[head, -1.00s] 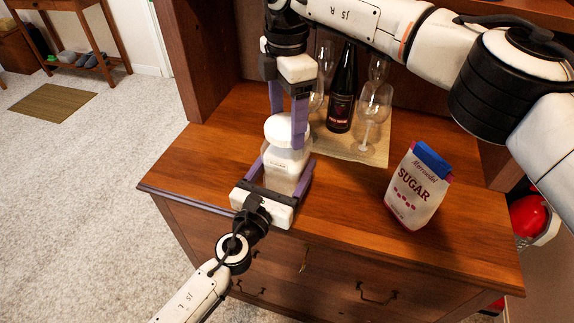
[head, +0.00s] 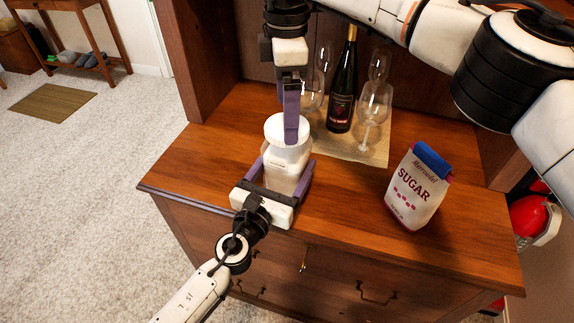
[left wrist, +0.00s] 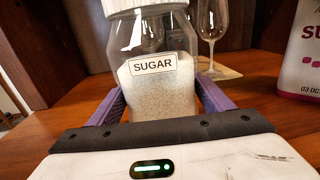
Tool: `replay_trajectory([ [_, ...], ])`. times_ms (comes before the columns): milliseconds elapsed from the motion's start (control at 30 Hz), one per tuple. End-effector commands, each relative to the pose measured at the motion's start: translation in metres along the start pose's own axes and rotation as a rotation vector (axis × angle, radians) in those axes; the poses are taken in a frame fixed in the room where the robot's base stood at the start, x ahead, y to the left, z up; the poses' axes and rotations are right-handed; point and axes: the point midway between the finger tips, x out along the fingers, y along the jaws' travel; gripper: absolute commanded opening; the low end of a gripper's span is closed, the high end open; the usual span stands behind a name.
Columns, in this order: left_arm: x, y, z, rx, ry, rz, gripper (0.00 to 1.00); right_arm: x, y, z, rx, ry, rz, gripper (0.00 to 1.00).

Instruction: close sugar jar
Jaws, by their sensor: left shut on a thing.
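The sugar jar (head: 286,160) stands upright near the front left of the cabinet top. It is clear, labelled SUGAR in the left wrist view (left wrist: 152,66), and partly filled with white sugar. A white lid (head: 274,131) sits on its mouth; whether it is screwed tight cannot be told. My left gripper (head: 285,175) is shut around the jar body from the front, one purple finger on each side. My right gripper (head: 291,132) points down from above at the lid. One purple finger overlaps the lid; the other is mostly hidden, so its grip is unclear.
A sugar bag (head: 418,187) with a blue top stands to the right. Behind the jar, a dark bottle (head: 342,90) and several stemmed glasses (head: 374,105) stand on a beige mat (head: 374,153). The wood between jar and bag is clear.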

Motion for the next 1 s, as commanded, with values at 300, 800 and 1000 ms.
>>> replay_trajectory([
  [300,0.0,0.0,-0.001,0.001,0.002,0.0,0.11,-0.071,0.0,-0.001,0.001,0.001,0.002,0.9],
  [800,0.0,0.0,-0.001,0.001,0.001,0.0,0.11,-0.093,0.0,0.0,0.0,0.001,0.0,0.9],
  [1000,0.0,0.0,-0.001,0.001,0.001,0.0,0.94,-0.092,0.0,0.0,0.0,0.001,0.0,0.9],
])
